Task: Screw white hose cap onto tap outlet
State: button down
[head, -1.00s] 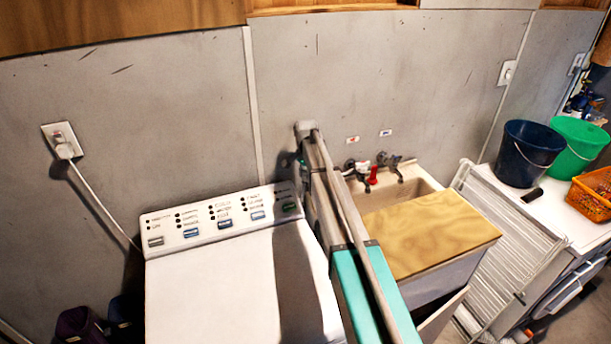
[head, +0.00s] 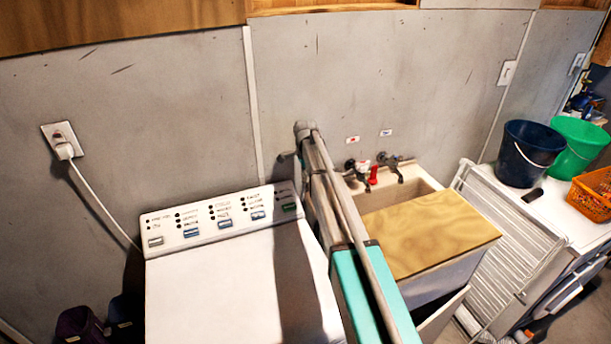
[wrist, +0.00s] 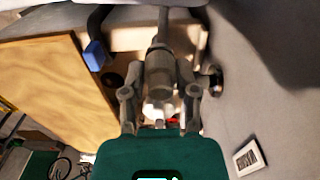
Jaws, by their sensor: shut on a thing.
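In the wrist view my gripper (wrist: 160,78) has its two grey fingers closed in from both sides. A small white piece, apparently the white hose cap (wrist: 157,110), shows between them, with a bit of red beside it. Grey metal lies around the fingertips, and I cannot tell tap from finger there, nor whether the cap touches the outlet. In the head view the taps stand on the wall above the sink: a grey tap (head: 390,164) and a red part (head: 373,175) beside it.
A wooden board (head: 430,232) covers part of the sink (head: 415,192). A white washing machine (head: 215,285) stands left of my arm. A folded drying rack (head: 505,235) leans at the right. Buckets (head: 530,150) stand beyond it. A blue handle (wrist: 96,54) shows in the wrist view.

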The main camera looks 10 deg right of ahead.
jog(key=shift+m, duration=0.5)
jog(key=shift+w, duration=0.1)
jog(key=m, duration=0.5)
jog(key=shift+a+m, duration=0.1)
jog(key=shift+m, duration=0.3)
jog(key=shift+c, duration=1.4)
grip_release()
jog(key=shift+n, duration=0.4)
